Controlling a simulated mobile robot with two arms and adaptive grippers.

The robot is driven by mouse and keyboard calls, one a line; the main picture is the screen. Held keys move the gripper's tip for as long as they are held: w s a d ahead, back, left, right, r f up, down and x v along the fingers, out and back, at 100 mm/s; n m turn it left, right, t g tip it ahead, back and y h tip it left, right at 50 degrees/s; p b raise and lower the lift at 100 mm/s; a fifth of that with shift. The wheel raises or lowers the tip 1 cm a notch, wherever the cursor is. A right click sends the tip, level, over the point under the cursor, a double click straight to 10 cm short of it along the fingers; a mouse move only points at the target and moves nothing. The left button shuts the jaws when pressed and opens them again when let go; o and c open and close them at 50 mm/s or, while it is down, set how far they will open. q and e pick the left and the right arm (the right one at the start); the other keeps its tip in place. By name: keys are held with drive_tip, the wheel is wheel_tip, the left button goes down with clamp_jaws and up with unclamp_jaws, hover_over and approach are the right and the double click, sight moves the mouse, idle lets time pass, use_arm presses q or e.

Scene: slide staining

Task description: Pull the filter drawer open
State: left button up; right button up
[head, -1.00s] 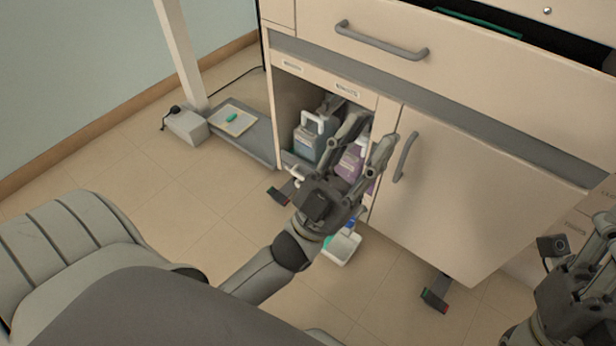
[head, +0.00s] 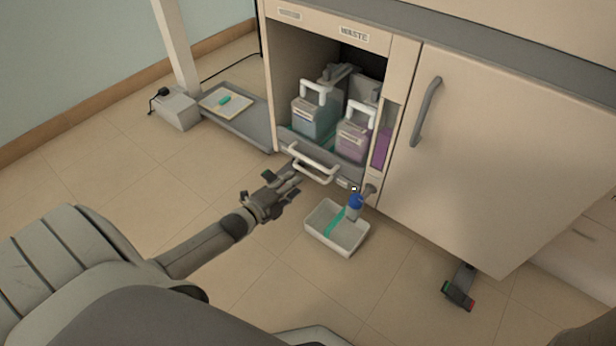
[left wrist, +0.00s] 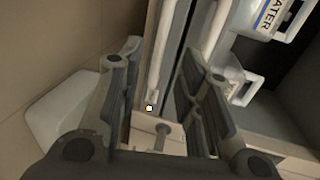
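A low drawer front (head: 330,175) with a pale bar handle (head: 316,164) sits at the bottom of the open waste compartment in the head view. I cannot read a filter label on it. My left gripper (head: 290,183) is just in front of the handle's left part, low over the floor. In the left wrist view its two fingers (left wrist: 160,85) stand apart, with pale bars showing between and beyond them. I cannot tell whether they touch the handle.
Jugs, one blue-grey (head: 313,118) and one purple (head: 353,140), stand above the drawer. A cabinet door (head: 480,170) is at right.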

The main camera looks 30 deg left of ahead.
sight(307, 174)
use_arm(q)
drive_tip(key=shift+b+x, duration=2.6)
drive_tip(key=shift+x, duration=1.65)
drive_tip(key=shift+d, duration=0.1)
clamp_jaws()
